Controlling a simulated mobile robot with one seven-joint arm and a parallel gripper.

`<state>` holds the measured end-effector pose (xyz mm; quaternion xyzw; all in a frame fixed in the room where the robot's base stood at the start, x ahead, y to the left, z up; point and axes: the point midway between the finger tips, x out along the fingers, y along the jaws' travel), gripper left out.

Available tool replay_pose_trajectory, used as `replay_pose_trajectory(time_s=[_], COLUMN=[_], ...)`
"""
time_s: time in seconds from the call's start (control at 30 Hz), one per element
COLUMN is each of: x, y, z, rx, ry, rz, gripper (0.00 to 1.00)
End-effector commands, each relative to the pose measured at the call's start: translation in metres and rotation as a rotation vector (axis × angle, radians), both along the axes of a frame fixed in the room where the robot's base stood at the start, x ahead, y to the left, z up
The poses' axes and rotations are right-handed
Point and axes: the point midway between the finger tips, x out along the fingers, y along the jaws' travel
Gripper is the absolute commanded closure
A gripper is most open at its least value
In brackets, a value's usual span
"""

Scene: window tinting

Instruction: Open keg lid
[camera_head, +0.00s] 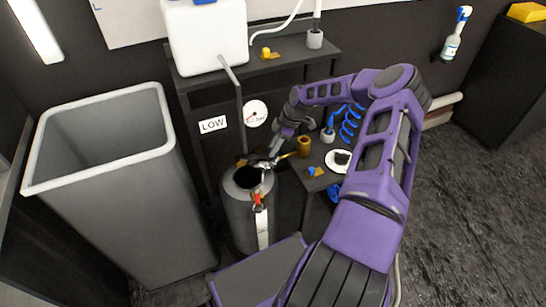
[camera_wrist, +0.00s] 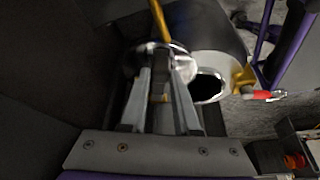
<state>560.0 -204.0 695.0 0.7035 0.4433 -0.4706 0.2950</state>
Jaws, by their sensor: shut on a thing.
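The grey keg (camera_head: 240,215) stands on the floor in front of a dark shelf. Its round mouth (camera_head: 247,178) shows dark and uncovered; in the wrist view the dark opening (camera_wrist: 208,89) is right of my fingers. A shiny round metal lid (camera_wrist: 135,62) with a yellow lever (camera_wrist: 160,22) is beside the opening, apart from it in the picture. In the head view the lid (camera_head: 264,163) is just above the keg's top edge. My gripper (camera_wrist: 160,88) is shut on the lid; the exact grip point is partly hidden by the fingers.
A large grey bin (camera_head: 115,190) stands left of the keg. A red-handled valve (camera_head: 258,200) is on the keg's front. A lower shelf (camera_head: 320,180) with small items is at the right. A white tank (camera_head: 207,40) sits above.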

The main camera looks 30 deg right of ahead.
Motion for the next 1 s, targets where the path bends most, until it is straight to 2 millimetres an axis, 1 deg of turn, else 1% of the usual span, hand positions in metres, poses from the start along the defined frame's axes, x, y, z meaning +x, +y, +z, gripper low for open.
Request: replay_pose_trajectory(time_s=[0.03, 0.3, 0.77, 0.8, 0.87, 0.9, 0.93, 1.0], x=[0.0043, 0.0127, 0.0141, 0.014, 0.0137, 0.0135, 0.0134, 0.0131], y=[-0.0037, -0.0059, -0.0057, -0.0057, -0.0054, -0.0053, -0.0053, -0.0051], z=[-0.0028, -0.0006, 0.0005, 0.0005, 0.0004, 0.0003, 0.0003, 0.0002], rx=[-0.006, -0.003, -0.003, -0.002, -0.002, -0.002, -0.002, -0.002], ry=[-0.006, -0.007, -0.008, -0.007, -0.006, -0.007, -0.006, -0.006], rz=[-0.008, -0.012, -0.013, -0.013, -0.013, -0.012, -0.011, -0.01], gripper=[1.0, 1.0, 1.0, 0.6, 0.49, 0.42, 0.4, 0.4])
